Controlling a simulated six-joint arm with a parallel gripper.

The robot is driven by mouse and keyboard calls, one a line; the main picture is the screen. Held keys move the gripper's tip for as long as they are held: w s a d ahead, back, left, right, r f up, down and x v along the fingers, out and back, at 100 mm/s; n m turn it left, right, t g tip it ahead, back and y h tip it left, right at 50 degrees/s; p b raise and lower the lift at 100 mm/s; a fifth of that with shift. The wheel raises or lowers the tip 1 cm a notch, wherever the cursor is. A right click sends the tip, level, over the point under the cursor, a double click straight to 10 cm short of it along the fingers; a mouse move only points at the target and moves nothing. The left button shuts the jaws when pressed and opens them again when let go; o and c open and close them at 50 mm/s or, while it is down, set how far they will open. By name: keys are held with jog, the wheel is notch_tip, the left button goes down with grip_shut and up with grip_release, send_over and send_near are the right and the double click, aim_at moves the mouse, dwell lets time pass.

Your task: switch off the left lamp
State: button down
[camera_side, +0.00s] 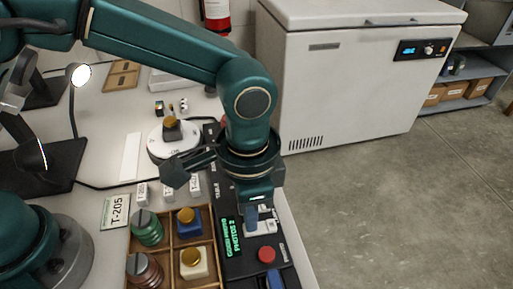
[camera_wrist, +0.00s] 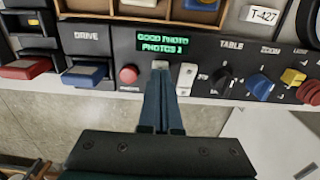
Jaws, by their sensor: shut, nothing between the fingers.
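A desk lamp (camera_side: 80,74) at the back left of the table shows a bright, lit face. A second lamp (camera_side: 30,155) stands nearer, its head turned mostly away with a bright spot at its rim. The dark control panel (camera_wrist: 210,55) carries two small pale switches side by side. One switch (camera_wrist: 160,65) is at my fingertips and partly hidden by them; the other switch (camera_wrist: 187,75) is just to the right. My gripper (camera_wrist: 161,78) is shut and empty, pointing down at the panel. Whether it touches the switch I cannot tell.
A red button (camera_wrist: 129,75) sits left of the fingers, a green display (camera_wrist: 163,42) beyond them. Blue, yellow and red knobs are to the right. A wooden tray (camera_side: 212,262) and a round turntable (camera_side: 158,147) with an object stand beside the panel. A white freezer (camera_side: 345,95) is behind.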

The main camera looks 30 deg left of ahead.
jog(key=shift+f, duration=0.5)
jog(key=shift+r, duration=3.55)
jog(key=shift+w, duration=0.1)
jog(key=w+a+r+n+t+h, duration=0.1)
jog(key=w+a+r+n+t, duration=0.2)
jog(key=a+r, duration=0.8)
jog(key=s+a+f+n+t, duration=0.1)
jog(key=s+a+f+n, duration=0.2)
jog(key=s+a, duration=0.2)
jog(key=s+a+f+n+t+y, duration=0.1)
jog(key=s+a+f+n, duration=0.2)
jog(key=s+a, duration=0.2)
jog(key=shift+t, duration=0.3)
